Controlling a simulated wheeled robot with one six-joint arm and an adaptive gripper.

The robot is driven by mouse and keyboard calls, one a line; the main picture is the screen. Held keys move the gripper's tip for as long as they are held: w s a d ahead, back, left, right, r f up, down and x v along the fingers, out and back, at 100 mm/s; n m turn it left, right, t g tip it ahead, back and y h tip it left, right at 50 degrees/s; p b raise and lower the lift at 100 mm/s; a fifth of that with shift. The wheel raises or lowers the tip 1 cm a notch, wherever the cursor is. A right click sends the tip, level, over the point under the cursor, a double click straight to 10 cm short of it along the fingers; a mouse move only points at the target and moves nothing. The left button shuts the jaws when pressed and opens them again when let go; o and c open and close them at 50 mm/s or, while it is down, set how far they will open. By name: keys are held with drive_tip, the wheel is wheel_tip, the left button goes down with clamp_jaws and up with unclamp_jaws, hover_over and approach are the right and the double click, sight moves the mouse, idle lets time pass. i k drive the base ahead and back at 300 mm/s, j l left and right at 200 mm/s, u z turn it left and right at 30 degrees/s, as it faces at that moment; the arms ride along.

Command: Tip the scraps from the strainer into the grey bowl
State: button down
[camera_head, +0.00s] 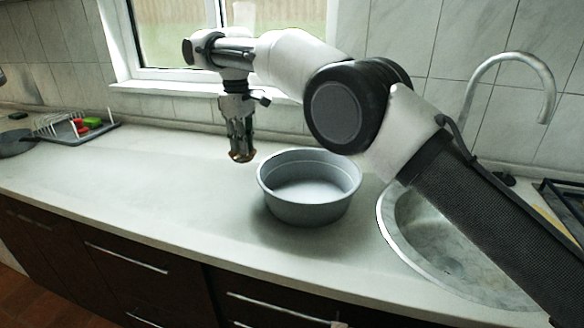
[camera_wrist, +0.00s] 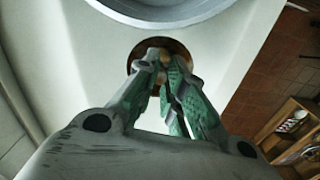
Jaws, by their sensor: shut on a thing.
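The grey bowl (camera_head: 311,208) stands upright on the worktop, and its floor looks bare in the head view. Part of its rim shows at the top of the wrist view (camera_wrist: 165,20). My gripper (camera_head: 240,152) points down, left of the bowl and above the worktop. Its fingers (camera_wrist: 162,62) are shut on a small round brown thing (camera_wrist: 136,62), which I take to be the strainer. Its brown edge also shows under the fingertips in the head view (camera_head: 241,157). The fingers hide much of it. Small pale bits at the fingertips may be scraps; I cannot tell.
The sink (camera_head: 432,235) lies right of the bowl, with a tall curved tap (camera_head: 520,58). A dish rack (camera_head: 75,128) with red and green items stands far left, beside a dark pan (camera_head: 15,143). The worktop between is clear. A window is behind.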

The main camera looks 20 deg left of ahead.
sight(305, 187)
drive_tip(key=k+j, duration=0.1)
drive_tip(key=j, duration=1.45)
drive_tip(key=j+z, duration=0.1)
drive_tip(key=j, duration=0.4)
drive_tip(key=k+j+z, duration=0.1)
drive_tip(key=j, duration=0.45)
drive_tip(key=k+j+z, duration=0.15)
drive_tip(key=j, duration=0.35)
drive_tip(key=z, duration=1.3)
drive_tip(key=i+j, duration=0.05)
drive_tip(key=j, duration=0.05)
